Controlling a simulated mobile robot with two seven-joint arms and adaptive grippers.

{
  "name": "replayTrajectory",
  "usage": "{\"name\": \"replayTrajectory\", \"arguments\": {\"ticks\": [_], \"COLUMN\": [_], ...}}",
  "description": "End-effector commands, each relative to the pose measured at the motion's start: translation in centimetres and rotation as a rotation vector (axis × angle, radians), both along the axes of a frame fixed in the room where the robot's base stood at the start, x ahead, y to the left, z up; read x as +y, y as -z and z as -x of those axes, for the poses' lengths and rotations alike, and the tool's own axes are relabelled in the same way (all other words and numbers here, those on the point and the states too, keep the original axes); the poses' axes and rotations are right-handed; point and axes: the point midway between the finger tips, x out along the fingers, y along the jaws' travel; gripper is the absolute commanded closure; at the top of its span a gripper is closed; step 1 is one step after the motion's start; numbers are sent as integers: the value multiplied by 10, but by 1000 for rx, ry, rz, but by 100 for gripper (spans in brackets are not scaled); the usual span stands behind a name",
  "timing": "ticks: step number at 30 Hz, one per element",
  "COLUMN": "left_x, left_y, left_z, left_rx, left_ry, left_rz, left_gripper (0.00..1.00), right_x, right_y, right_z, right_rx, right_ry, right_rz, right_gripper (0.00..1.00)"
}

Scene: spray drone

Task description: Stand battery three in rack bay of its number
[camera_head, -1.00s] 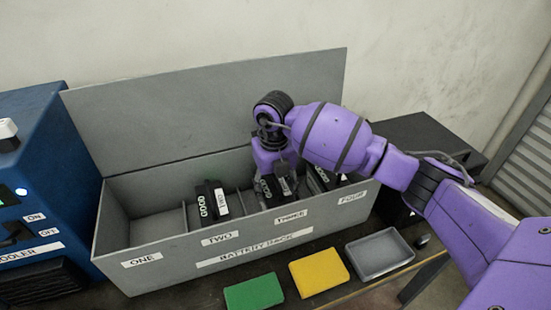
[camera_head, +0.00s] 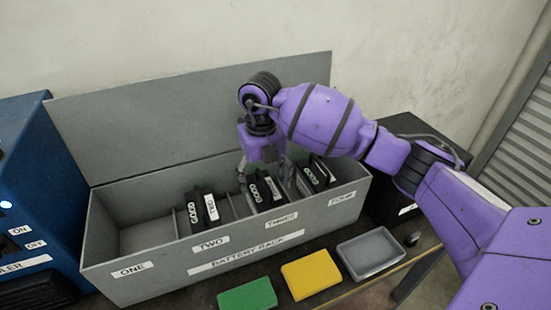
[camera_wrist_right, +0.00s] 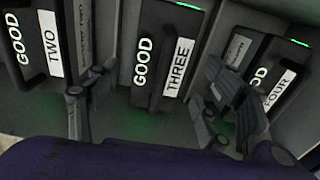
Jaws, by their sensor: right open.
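Battery three (camera_head: 264,191) is a black block marked GOOD and THREE. It stands in the THREE bay of the grey battery rack (camera_head: 150,284), behind the THREE label (camera_head: 282,220), leaning slightly in the head view. It also shows in the right wrist view (camera_wrist_right: 160,60). My right gripper (camera_head: 264,168) is open above it. In the right wrist view the fingers (camera_wrist_right: 155,92) are spread, one on each side of the battery's face and apart from it. The battery's lower part is hidden by the rack's front wall. My left gripper is not in view.
Battery two (camera_head: 198,208) stands in the TWO bay and battery four (camera_head: 316,174) in the FOUR bay. The ONE bay looks empty. Green (camera_head: 247,296) and yellow (camera_head: 311,275) blocks and a grey tray (camera_head: 371,254) lie in front. A blue cooler (camera_head: 40,190) stands at left.

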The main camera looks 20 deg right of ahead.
Motion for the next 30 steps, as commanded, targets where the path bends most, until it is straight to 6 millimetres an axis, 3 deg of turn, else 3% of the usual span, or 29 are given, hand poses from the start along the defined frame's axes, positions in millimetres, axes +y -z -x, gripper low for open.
{"name": "replayTrajectory", "arguments": {"ticks": [1, 6, 12, 30], "left_x": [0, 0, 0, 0], "left_y": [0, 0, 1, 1], "left_z": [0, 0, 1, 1], "left_rx": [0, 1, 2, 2], "left_ry": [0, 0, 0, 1], "left_rz": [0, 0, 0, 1], "left_gripper": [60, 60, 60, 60], "right_x": [0, 0, 0, 0], "right_y": [-14, -46, -67, -71], "right_z": [-2, -1, -1, 0], "right_rx": [-7, -5, -2, -1], "right_ry": [0, -1, 0, 0], "right_rz": [1, 1, 1, 0], "right_gripper": [27, 27, 27, 27]}}
